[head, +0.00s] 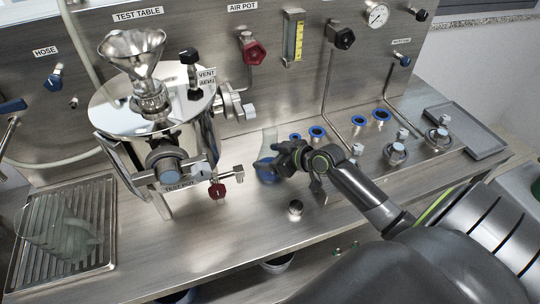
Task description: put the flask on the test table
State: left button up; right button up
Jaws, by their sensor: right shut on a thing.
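A clear flask (268,172) with a blue lower part is at the middle of the steel bench. My right gripper (275,160) reaches in from the right and is shut on it, covering part of its side. The flask looks about upright; I cannot tell whether its base touches the bench. The test table (345,190) is a brushed steel bench with a back panel, and a TEST TABLE label (137,14) is on the panel at upper left. My left gripper is not in view.
A steel pot (120,108) with a funnel (133,55) and a red-handled valve (217,191) stands left of the flask. A drain rack (40,215) holding clear glassware (75,238) is at far left. Blue-ringed ports (317,132) and a grey tray (465,130) lie right.

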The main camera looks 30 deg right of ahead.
jog(key=shift+f, duration=0.1)
jog(key=o, duration=1.1)
jog(key=shift+c, duration=0.2)
jog(key=shift+o, duration=1.3)
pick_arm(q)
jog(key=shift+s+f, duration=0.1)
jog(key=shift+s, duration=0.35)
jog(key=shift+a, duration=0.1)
pick_arm(e)
jog(key=shift+s+d+r, duration=0.15)
jog(key=shift+s+r, duration=0.05)
jog(key=v, duration=1.1)
jog(key=shift+s+r, duration=0.2)
